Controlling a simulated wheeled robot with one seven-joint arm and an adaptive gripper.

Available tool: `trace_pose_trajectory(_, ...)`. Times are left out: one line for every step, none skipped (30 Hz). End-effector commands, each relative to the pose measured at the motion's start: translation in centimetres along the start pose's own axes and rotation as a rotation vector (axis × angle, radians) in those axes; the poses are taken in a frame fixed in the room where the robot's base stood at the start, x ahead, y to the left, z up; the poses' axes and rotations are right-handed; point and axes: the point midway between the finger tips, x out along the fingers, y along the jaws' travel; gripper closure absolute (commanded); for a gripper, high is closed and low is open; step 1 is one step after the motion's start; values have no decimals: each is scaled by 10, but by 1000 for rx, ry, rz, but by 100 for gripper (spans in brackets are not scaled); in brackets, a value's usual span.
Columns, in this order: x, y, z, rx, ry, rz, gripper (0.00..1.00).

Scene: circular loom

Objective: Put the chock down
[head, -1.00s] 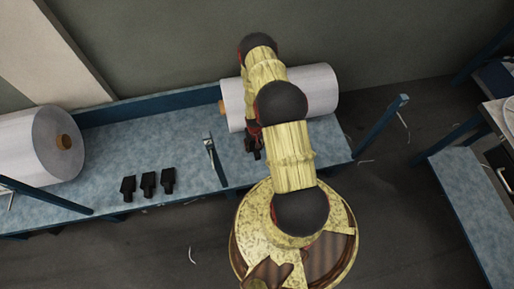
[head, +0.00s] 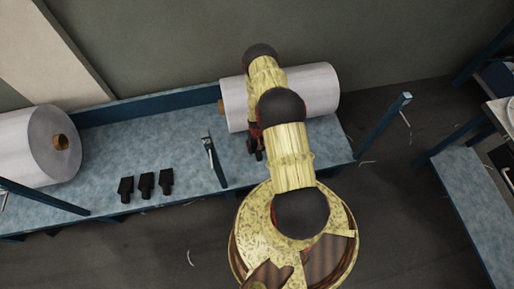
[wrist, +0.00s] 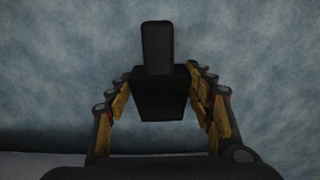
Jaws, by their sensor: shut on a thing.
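The black chock (wrist: 160,95) is in the middle of the wrist view, a block with a narrower tongue pointing away from me. My gripper (wrist: 160,115) is shut on it, with one finger at each side. The mottled blue bench top (wrist: 55,75) lies behind the chock; I cannot tell whether the chock touches it. In the head view my gripper (head: 256,148) is low over the bench (head: 100,160), just in front of the right white roll (head: 315,92). My arm hides part of that roll, and the held chock is hard to make out there.
Three black chocks (head: 146,185) stand in a row on the bench to the left. A blue upright post (head: 213,160) stands just left of my gripper. Another white roll (head: 25,145) lies at the left end.

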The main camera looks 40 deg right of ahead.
Motion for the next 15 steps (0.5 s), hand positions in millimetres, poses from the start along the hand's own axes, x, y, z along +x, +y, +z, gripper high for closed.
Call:
trace_pose_trajectory(2,0,0,0,0,0,47)
trace_pose_trajectory(2,0,0,0,0,0,45)
trace_pose_trajectory(1,0,0,0,0,0,43)
trace_pose_trajectory(1,0,0,0,0,0,41)
trace_pose_trajectory(1,0,0,0,0,0,40)
trace_pose_trajectory(1,0,0,0,0,0,37)
trace_pose_trajectory(1,0,0,0,0,0,36)
trace_pose_trajectory(1,0,0,0,0,0,34)
trace_pose_trajectory(1,0,0,0,0,0,32)
trace_pose_trajectory(1,0,0,0,0,0,30)
trace_pose_trajectory(1,0,0,0,0,0,29)
trace_pose_trajectory(1,0,0,0,0,0,29)
trace_pose_trajectory(1,0,0,0,0,0,29)
trace_pose_trajectory(1,0,0,0,0,0,29)
trace_pose_trajectory(1,0,0,0,0,0,29)
